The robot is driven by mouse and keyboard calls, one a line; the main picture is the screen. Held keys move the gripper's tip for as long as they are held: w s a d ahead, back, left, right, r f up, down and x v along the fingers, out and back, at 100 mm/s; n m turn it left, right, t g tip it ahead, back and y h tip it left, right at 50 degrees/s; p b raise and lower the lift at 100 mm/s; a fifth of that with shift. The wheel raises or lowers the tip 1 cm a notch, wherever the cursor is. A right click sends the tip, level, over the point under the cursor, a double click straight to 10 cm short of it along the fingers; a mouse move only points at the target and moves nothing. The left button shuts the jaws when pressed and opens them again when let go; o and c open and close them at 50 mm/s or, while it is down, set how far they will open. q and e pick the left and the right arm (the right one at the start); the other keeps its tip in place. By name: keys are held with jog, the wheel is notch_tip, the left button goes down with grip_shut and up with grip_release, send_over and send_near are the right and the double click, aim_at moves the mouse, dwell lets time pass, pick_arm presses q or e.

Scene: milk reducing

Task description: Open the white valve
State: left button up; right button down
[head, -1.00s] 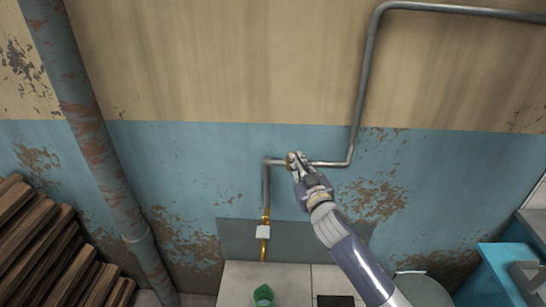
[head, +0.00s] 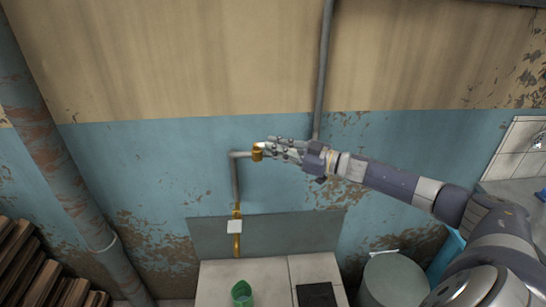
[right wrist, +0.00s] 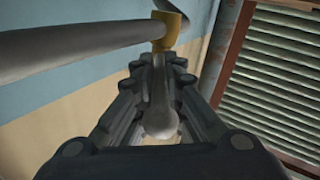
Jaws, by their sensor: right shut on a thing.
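The valve's brass body (head: 257,151) sits on the grey wall pipe, just right of its upper bend. My right gripper (head: 275,149) reaches in level from the right, its fingertips at the brass body and in front of the pipe. In the right wrist view, a pale lever (right wrist: 158,112) with a rounded end runs from the brass body (right wrist: 168,30) back between the fingers. The right gripper (right wrist: 158,85) is shut on this lever, the valve's handle. In the head view the fingers hide the lever. My left gripper is out of view.
Below are a pale countertop (head: 262,272) with a green container (head: 241,293) and a black plate (head: 315,295).

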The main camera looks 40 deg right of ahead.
jog(key=shift+w+d+r+n+g+y+b, duration=0.1)
jog(key=shift+w+d+n+g+y+b, duration=0.1)
jog(key=shift+n+g+y+b, duration=0.35)
jog(key=shift+w+d+f+n+g+y+b, duration=0.15)
jog(key=shift+d+n+g+y+b, duration=0.2)
jog(key=shift+y+b, duration=0.35)
jog(key=shift+w+d+r+n+g+y+b, duration=0.1)
jog(key=shift+w+r+n+g+y+b, duration=0.05)
jog(key=shift+n+g+y+b, duration=0.45)
jog(key=c, duration=1.6)
grip_release()
jog(key=shift+c, duration=0.2)
jog(key=v, duration=1.2)
